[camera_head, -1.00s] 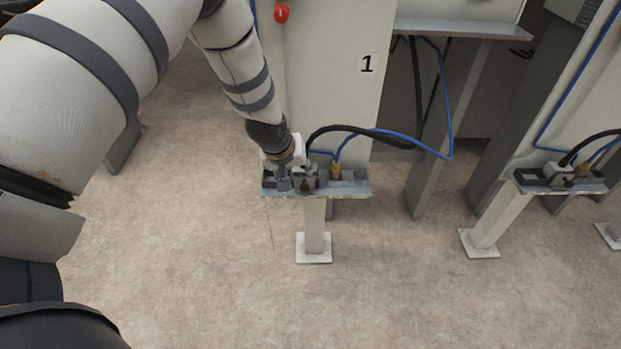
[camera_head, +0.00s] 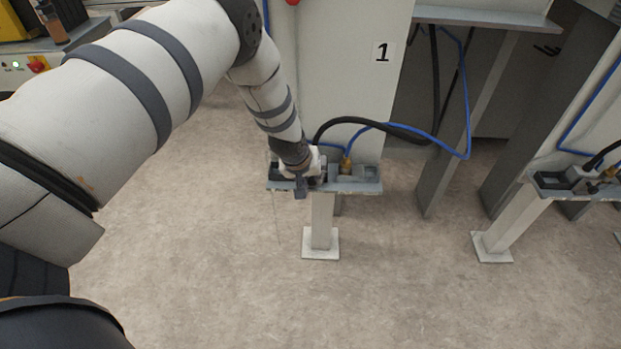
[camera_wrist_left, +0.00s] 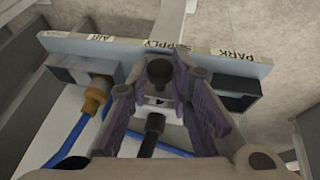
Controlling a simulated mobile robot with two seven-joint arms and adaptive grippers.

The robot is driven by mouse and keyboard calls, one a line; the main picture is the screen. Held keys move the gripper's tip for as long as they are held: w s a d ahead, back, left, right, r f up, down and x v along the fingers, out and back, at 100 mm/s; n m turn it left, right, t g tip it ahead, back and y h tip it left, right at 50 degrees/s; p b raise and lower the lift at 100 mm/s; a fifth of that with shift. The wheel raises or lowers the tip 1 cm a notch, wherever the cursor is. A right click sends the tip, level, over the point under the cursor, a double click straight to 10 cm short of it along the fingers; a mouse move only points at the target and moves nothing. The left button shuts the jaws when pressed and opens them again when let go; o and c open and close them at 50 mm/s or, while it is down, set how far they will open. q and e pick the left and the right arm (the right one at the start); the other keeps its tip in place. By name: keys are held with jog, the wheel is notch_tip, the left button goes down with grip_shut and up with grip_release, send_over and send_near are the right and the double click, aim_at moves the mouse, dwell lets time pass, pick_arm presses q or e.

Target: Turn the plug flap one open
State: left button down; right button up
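The plug station (camera_head: 362,187) is a grey shelf on a post below the panel marked 1. In the left wrist view its plate (camera_wrist_left: 70,42) carries the labels AIR, SUPPLY and PARK. My left gripper (camera_head: 301,188) is at the left half of the shelf, over the middle socket. In the left wrist view its purple fingers (camera_wrist_left: 160,70) stand apart on both sides of the SUPPLY socket and a round black part (camera_wrist_left: 158,72), likely on the flap. Contact cannot be told. The flap is largely hidden in the head view. My right gripper is not in view.
A black cable (camera_head: 370,124) and a blue hose (camera_head: 450,154) loop right of the station. A brass fitting (camera_head: 346,165) sits beside the gripper. A second station (camera_head: 566,188) stands at right. The floor in front is clear.

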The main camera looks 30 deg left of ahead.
pick_arm(q)
jog(key=shift+s+d, duration=0.1)
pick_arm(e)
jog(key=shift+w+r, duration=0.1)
pick_arm(q)
jog(key=shift+s+d+f+t+y+p, duration=0.1)
jog(key=shift+s+d+t+y+p, duration=0.15)
jog(key=shift+t, duration=0.25)
jog(key=s+f+t+y+b, duration=0.1)
jog(key=f+t+b, duration=0.1)
jog(key=t, duration=0.1)
jog(key=s+d+f+m+t+y+b, duration=0.1)
jog(key=f+t+y+b, duration=0.1)
jog(key=t, duration=0.2)
jog(key=f+t+y+b, duration=0.2)
jog(key=t, duration=0.1)
jog(key=shift+s+d+f+m, duration=0.15)
jog(key=shift+s+f+m, duration=0.15)
jog(key=shift+s, duration=0.1)
jog(key=shift+w+t+y+b, duration=0.15)
jog(key=shift+t+y+b, duration=0.3)
jog(key=shift+t+b, duration=0.75)
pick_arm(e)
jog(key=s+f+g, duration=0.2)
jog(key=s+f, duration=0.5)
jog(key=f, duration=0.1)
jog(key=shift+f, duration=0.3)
